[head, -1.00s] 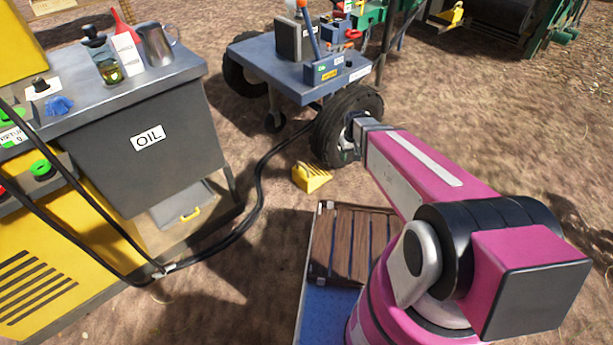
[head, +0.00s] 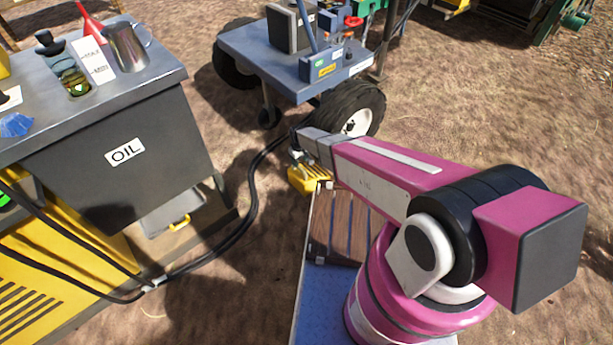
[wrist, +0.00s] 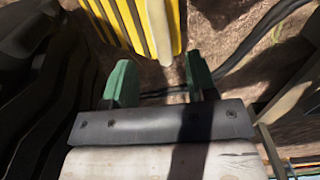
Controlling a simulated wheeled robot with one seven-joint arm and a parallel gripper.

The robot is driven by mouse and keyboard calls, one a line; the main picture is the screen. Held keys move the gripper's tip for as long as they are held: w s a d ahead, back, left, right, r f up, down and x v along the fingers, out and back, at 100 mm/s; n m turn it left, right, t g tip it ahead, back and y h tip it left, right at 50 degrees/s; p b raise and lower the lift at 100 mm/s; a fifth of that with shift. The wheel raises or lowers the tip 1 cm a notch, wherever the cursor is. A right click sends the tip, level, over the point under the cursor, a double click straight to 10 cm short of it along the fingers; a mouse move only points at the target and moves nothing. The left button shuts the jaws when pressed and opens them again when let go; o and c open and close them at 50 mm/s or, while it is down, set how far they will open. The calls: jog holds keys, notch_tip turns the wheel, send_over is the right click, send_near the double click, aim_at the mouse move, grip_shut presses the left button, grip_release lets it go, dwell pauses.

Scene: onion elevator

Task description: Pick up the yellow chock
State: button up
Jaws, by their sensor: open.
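The yellow chock (head: 309,179) lies on the dirt in front of the cart's near wheel, at the far end of my wooden-slatted deck. My gripper (head: 297,152) is just above it and hides part of its top. In the wrist view the ridged yellow chock (wrist: 128,22) fills the top middle, beyond the green fingertips. My gripper (wrist: 160,76) is open there, with nothing between its fingers. The chock sits ahead of the fingers and slightly left. I cannot tell whether they touch.
The blue-grey cart (head: 290,68) stands behind, its black wheel (head: 350,110) close to my arm. On the left is the grey OIL cabinet (head: 125,152) with bottles and a jug on top. A black hose (head: 252,190) runs along the ground left of the chock.

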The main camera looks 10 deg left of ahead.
aim_at(300, 167)
notch_tip(300, 167, down, 9)
jog(key=shift+a+r, duration=0.15)
jog(key=shift+r, duration=0.05)
grip_shut()
dwell(0.3)
jog(key=shift+r, duration=0.15)
dwell(1.1)
